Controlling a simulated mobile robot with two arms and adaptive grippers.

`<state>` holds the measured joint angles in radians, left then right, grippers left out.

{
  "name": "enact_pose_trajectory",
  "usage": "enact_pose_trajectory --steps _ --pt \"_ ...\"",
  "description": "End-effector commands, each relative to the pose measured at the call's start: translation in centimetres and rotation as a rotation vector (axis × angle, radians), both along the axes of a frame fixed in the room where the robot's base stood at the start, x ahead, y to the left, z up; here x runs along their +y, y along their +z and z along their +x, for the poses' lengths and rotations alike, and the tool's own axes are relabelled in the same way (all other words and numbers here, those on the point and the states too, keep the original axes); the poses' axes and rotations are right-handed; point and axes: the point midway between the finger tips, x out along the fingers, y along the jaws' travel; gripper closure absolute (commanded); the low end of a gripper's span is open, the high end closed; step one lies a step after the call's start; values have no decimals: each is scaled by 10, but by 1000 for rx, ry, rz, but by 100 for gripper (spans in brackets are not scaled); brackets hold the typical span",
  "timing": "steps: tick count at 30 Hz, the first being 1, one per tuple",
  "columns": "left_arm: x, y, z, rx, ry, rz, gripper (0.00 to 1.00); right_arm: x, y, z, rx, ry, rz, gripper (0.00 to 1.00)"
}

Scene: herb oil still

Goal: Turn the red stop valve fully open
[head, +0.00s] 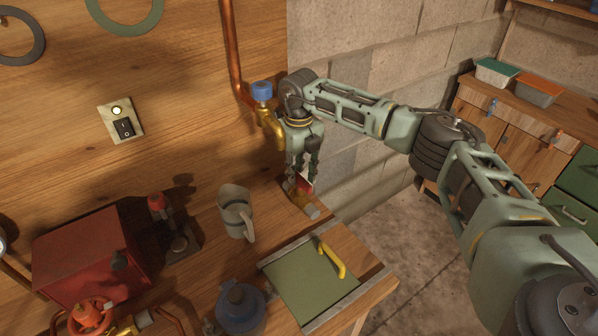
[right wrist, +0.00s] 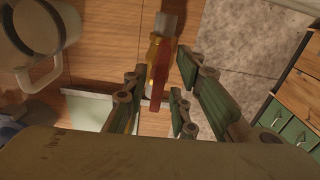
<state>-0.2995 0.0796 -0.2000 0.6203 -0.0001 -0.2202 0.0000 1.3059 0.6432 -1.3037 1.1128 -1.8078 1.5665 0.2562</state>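The red stop valve shows as a red lever (head: 304,183) on a brass body with a grey end, low by the back right corner of the wooden bench. In the right wrist view its red lever (right wrist: 157,86) points toward me, with the brass body and grey end beyond. My right gripper (head: 302,172) points down over the valve. In the right wrist view its fingers (right wrist: 160,90) are apart, with the lever in the gap between them. I cannot tell whether a finger touches it. Part of the valve is hidden behind the fingers. My left gripper is out of view.
A grey mug (head: 236,212) stands left of the valve. A green panel with a yellow handle (head: 332,260) lies in front. A brass fitting with a blue knob (head: 262,92) is on the wall beside my gripper. A red box (head: 90,258) and red handwheel (head: 90,316) are at left.

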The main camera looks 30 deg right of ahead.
Motion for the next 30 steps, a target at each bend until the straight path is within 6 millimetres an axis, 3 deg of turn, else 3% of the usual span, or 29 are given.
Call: enact_pose_trajectory --steps 9,13,24,30 --pt "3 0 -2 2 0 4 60 0 -1 -1 3 -2 -1 71" --pt "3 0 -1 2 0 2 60 0 9 0 2 -2 0 71" --pt "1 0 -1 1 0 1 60 0 84 0 0 -1 -1 71" --pt "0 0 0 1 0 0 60 0 111 0 1 -1 0 71"
